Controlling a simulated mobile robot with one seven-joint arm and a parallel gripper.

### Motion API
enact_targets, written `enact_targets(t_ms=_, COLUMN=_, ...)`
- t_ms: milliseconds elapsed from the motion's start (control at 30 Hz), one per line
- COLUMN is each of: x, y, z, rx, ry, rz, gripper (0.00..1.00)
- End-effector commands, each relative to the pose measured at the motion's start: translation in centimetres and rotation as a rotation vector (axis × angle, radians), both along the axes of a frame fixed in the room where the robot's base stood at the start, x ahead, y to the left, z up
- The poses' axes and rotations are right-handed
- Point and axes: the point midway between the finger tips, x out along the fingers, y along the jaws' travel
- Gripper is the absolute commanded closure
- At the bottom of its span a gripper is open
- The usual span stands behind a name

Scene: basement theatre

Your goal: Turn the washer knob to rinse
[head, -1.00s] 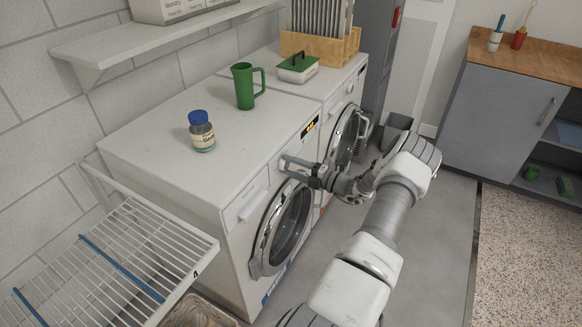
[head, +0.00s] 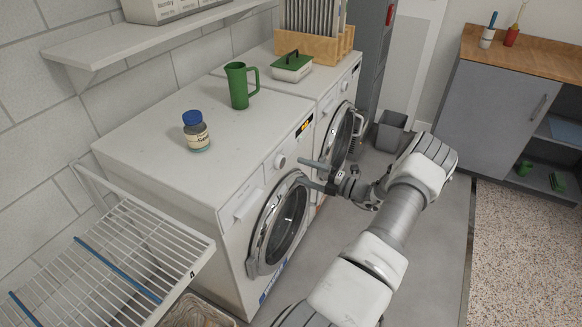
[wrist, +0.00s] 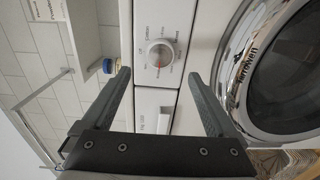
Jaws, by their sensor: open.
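The washer (head: 165,150) is the white front-loading machine nearer me in the head view. Its round white knob (head: 280,161) sits on the front panel above the door, and it also shows in the wrist view (wrist: 161,53) with small markings around it, too small to read surely. My gripper (head: 309,173) is open and empty, in front of the panel and apart from the knob. In the wrist view its two fingers (wrist: 160,85) are spread, with the knob beyond the tips and between them.
The washer's round door (head: 281,228) is shut, below the panel. A second machine (head: 340,100) stands behind. A wire rack (head: 115,265) is at the left. The floor at the right is clear.

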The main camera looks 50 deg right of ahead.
Motion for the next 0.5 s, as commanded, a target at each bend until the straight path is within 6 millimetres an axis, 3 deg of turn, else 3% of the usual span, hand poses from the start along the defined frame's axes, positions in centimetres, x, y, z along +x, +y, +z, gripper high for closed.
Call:
enact_targets(t_ms=100, x=-3.0, y=-0.9, z=0.0, rx=0.000, ry=0.001, rz=-0.003, gripper=0.07)
enact_targets(t_ms=300, x=-7.1, y=-2.1, z=0.0, rx=0.000, ry=0.000, rz=-0.001, gripper=0.07)
enact_targets(t_ms=500, x=-9.5, y=-2.7, z=0.0, rx=0.000, ry=0.000, rz=0.000, gripper=0.07)
